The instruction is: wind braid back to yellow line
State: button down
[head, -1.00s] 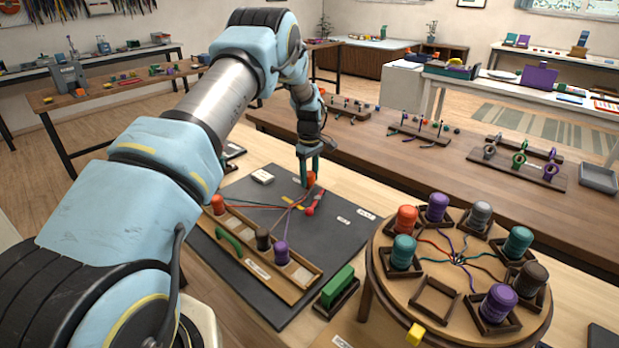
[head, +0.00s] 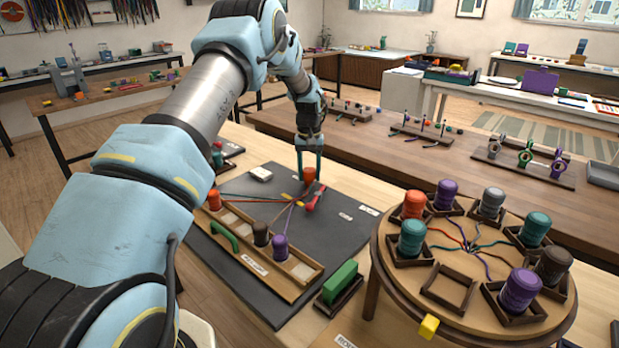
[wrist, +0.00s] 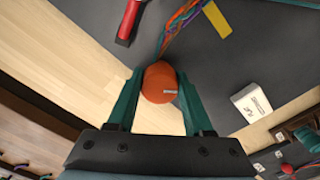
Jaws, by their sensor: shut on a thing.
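My gripper (head: 309,172) is shut on an orange bobbin (wrist: 160,82), which sits between both fingers in the wrist view. The bobbin also shows in the head view (head: 309,174), over the far part of the dark mat. The braid (wrist: 182,22) of orange, teal and purple cords lies ahead of the bobbin in the wrist view. A yellow strip (wrist: 217,19) lies on the mat beside the braid, a little to its right. In the head view, cords (head: 262,199) fan from near the gripper toward the bobbin tray. The exact braid end is too small to tell.
A red-handled tool (wrist: 128,22) lies near the braid. The wooden tray (head: 305,272) holds orange (head: 214,200), brown (head: 261,233) and purple (head: 280,247) bobbins. A white labelled block (wrist: 250,103) is on the mat. A round braiding stand (head: 400,280) with several bobbins stands at right.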

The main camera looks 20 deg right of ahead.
aim_at(309, 170)
jog(key=m+b, duration=0.1)
jog(key=m, duration=0.4)
jog(key=shift+m, duration=0.3)
jog(key=m, duration=0.5)
jog(key=shift+w+a+m+b, duration=0.1)
jog(key=shift+m+b, duration=0.2)
jog(key=shift+b, duration=0.1)
jog(key=shift+c, duration=1.5)
grip_release()
notch_tip(309, 170, up, 11)
jog(key=b, duration=0.2)
jog(key=shift+f, duration=0.1)
